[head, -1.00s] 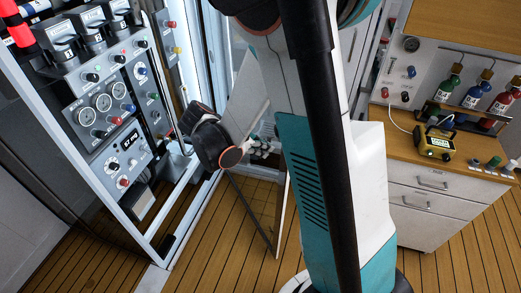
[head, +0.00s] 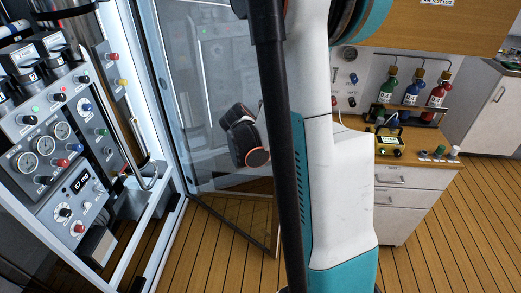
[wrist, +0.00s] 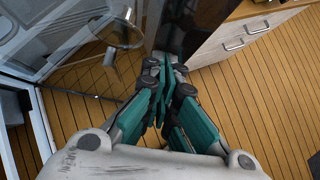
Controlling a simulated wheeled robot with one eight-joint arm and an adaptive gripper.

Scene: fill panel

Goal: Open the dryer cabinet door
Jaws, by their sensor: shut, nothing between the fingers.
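A glass door (head: 215,75) with a dark lower edge shows right of the panel cabinet in the head view. It seems to stand out at an angle from the cabinet's white frame; I cannot tell which cabinet it belongs to. I see no contact with the door. In the head view my arm hides the fingers.
A panel cabinet (head: 62,150) with gauges and knobs stands at the left. Wooden floor (head: 450,240) is clear at the lower right.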

